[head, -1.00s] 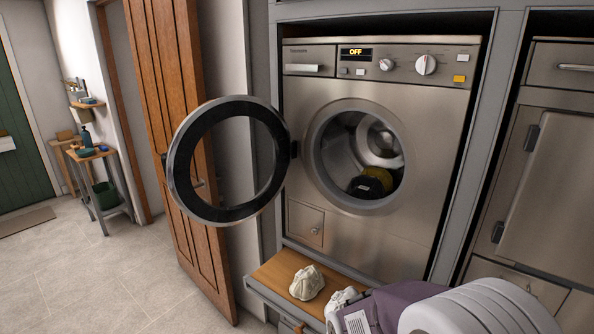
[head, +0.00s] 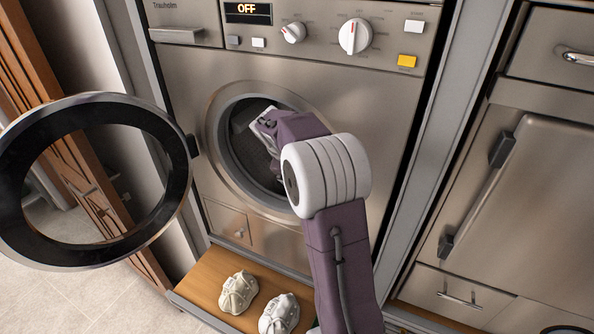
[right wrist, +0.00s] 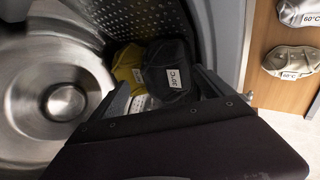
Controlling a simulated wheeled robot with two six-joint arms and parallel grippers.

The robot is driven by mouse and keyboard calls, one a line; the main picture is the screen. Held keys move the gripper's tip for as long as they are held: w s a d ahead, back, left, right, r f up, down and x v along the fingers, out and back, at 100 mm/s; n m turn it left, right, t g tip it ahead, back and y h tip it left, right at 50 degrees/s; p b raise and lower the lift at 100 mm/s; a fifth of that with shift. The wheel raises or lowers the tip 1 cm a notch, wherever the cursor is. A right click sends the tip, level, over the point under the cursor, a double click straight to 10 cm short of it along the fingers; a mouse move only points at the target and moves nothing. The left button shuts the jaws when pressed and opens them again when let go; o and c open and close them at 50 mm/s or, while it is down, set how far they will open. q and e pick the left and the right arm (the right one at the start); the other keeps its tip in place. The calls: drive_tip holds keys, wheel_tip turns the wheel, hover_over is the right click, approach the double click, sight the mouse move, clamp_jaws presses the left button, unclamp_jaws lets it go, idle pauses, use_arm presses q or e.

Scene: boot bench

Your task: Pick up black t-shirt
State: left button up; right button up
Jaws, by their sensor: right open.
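The black t-shirt is a dark bundle (right wrist: 170,65) with a white "30°C" label, lying against the perforated drum wall in the right wrist view. A yellow bundle (right wrist: 130,68) touches its left side. In the head view my right arm hides both. My right gripper (right wrist: 163,84) is open and empty inside the washer opening, its fingers spread on either side of the black t-shirt's near part. Whether they touch it cannot be told. My left gripper is not in view.
The round washer door (head: 167,215) stands open to the left. The opening's rim (head: 222,178) surrounds my right wrist. Two pale bundles (head: 238,292) (head: 279,314) lie on the wooden shelf (head: 196,283) below. The washer display (head: 248,8) reads OFF.

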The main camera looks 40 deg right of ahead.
drive_tip(key=x, duration=0.3)
drive_tip(key=shift+d+f, duration=0.1)
drive_tip(key=shift+f, duration=0.1)
drive_tip(key=shift+p+x, duration=0.6)
drive_tip(key=shift+x, duration=1.7)
drive_tip(key=shift+a, duration=0.2)
drive_tip(key=c, duration=1.7)
